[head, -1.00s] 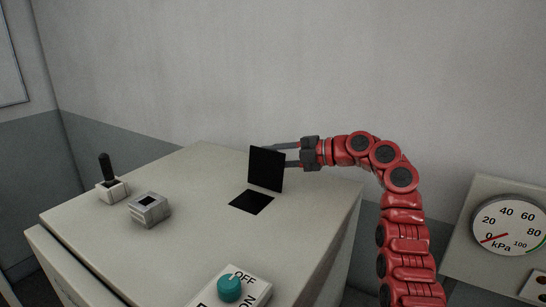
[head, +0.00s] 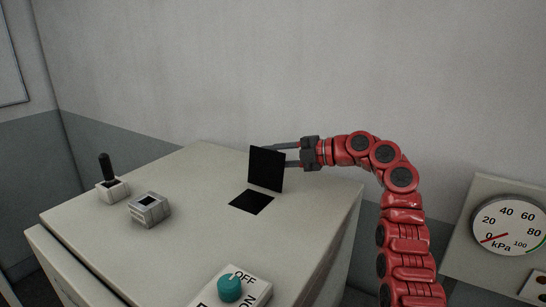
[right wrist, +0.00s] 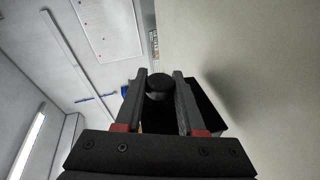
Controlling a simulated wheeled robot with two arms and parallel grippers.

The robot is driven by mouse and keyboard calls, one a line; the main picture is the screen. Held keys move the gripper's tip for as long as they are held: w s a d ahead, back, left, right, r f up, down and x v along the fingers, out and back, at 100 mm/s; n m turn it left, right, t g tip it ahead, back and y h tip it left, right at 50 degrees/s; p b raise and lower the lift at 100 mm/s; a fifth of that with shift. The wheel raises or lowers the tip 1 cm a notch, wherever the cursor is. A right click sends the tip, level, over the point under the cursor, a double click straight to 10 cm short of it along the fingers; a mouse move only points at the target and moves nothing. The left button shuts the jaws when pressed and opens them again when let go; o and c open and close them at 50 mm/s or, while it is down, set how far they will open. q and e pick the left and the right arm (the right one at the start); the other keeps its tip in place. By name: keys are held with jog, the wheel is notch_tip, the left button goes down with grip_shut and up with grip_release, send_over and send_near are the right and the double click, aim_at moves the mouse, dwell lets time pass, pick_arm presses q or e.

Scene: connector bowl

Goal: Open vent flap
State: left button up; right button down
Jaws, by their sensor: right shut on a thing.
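The vent flap (head: 266,169) is a flat black square panel, standing almost upright above the top of the light box. A dark square opening (head: 251,202) shows in the top just in front of it. My right gripper (head: 280,155) reaches in from the right behind the flap, and its fingertips are partly hidden by it. In the right wrist view, its two fingers are shut on a round black knob (right wrist: 159,86) on the flap's far side. The dark flap (right wrist: 208,110) shows partly behind the right finger there. My left gripper is not in view.
A black-handled lever (head: 105,168) and a small grey connector block (head: 149,209) stand on the left of the box top (head: 190,185). A teal ON/OFF knob (head: 229,288) sits at the front. A kPa gauge (head: 509,225) is at the right. The wall rises behind.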

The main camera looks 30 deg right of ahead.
dwell(0.3)
jog(key=b, duration=0.2)
jog(key=a+n+b, duration=0.1)
jog(key=b, duration=0.1)
jog(key=shift+s, duration=0.25)
jog(key=shift+s+a+r+n+h+b, duration=0.15)
jog(key=shift+r+n+h+b, duration=0.2)
jog(key=shift+n+h, duration=0.05)
jog(key=shift+r, duration=0.15)
jog(key=c, duration=0.5)
grip_release()
jog(key=b+v, duration=0.4)
jog(key=v, duration=1.3)
jog(key=shift+s+b, duration=0.25)
jog(key=shift+b, duration=0.1)
